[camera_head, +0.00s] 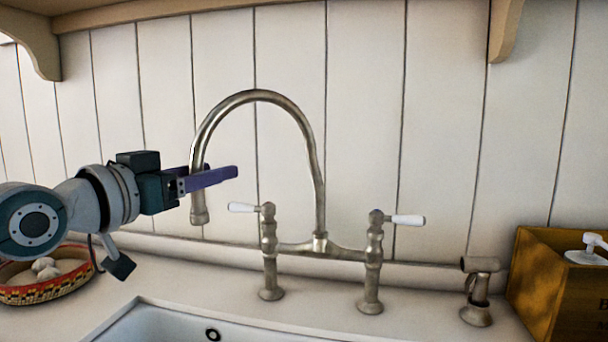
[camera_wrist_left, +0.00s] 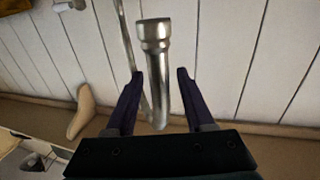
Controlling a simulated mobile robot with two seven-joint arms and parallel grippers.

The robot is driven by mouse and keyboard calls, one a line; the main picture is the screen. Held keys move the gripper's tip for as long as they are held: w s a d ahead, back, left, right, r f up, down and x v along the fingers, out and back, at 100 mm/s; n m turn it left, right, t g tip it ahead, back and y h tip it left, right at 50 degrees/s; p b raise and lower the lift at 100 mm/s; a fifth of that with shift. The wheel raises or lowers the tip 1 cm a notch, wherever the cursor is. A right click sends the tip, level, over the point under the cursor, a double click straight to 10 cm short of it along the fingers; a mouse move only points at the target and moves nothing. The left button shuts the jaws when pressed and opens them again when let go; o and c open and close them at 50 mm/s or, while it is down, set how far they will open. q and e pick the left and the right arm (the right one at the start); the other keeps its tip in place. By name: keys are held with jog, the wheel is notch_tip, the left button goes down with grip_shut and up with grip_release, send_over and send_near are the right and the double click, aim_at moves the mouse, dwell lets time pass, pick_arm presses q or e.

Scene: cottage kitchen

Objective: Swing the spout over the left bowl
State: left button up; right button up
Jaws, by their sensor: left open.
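The brushed-metal spout (camera_head: 258,96) arches up from the bridge tap and comes down on the left, its nozzle (camera_head: 198,215) hanging at the left end. My left gripper (camera_head: 220,174) is at the spout's down-turned part, just above the nozzle. Its purple fingers are open, one on either side of the tube. The left wrist view shows the spout end (camera_wrist_left: 156,75) between the two spread fingers, with gaps at both sides. A white sink bowl (camera_head: 165,322) shows only in part at the bottom edge; a divider or second bowl is not visible. My right gripper is out of view.
Two tap pillars with white levers (camera_head: 242,207) (camera_head: 408,220) stand below the spout. A side spray (camera_head: 478,290) and a wooden box (camera_head: 540,270) are at the right. A patterned basket (camera_head: 45,290) sits under my left arm. Plank wall is behind.

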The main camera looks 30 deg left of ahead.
pick_arm(q)
jog(key=s, duration=0.8)
jog(key=shift+s+b, duration=0.25)
jog(key=shift+b, duration=0.1)
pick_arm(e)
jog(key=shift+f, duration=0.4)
